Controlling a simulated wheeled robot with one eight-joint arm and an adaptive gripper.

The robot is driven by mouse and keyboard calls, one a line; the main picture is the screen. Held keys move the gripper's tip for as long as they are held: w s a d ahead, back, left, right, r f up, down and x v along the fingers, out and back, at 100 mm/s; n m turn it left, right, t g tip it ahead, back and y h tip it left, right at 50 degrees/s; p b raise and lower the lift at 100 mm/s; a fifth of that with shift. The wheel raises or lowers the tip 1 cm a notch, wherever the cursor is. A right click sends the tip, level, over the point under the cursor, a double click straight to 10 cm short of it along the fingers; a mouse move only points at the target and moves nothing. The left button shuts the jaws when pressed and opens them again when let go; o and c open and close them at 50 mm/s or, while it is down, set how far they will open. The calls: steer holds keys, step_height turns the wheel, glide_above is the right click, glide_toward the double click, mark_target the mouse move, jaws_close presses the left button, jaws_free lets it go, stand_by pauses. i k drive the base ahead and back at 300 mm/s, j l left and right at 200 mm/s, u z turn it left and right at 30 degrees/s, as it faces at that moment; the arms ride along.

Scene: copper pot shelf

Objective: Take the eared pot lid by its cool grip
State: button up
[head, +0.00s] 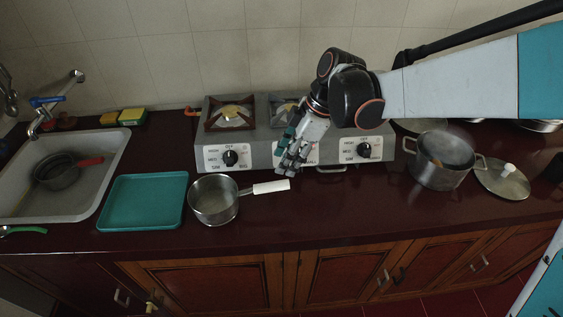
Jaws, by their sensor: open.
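The eared pot (440,176) is a steel pot with two side handles, standing on the counter at the right. A round, greyish lid (502,186) with a pale knob (508,169) on top rests on the counter just right of the pot, close to its right ear. My gripper (289,166) is open and empty, in front of the stove's control panel and well to the left of the pot and lid. It touches neither. Its fingers hide part of the stove front.
The two-burner stove (254,157) stands against the wall. A saucepan (214,202) with a white handle, a teal tray (144,203) and a sink (22,192) are to the left. My arm crosses above the right side. Counter between saucepan and eared pot is mostly clear.

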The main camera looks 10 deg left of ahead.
mark_target(502, 178)
steer(key=z, duration=1.1)
steer(key=i+j+z, duration=0.15)
steer(key=i+z, duration=0.2)
steer(key=i, duration=0.55)
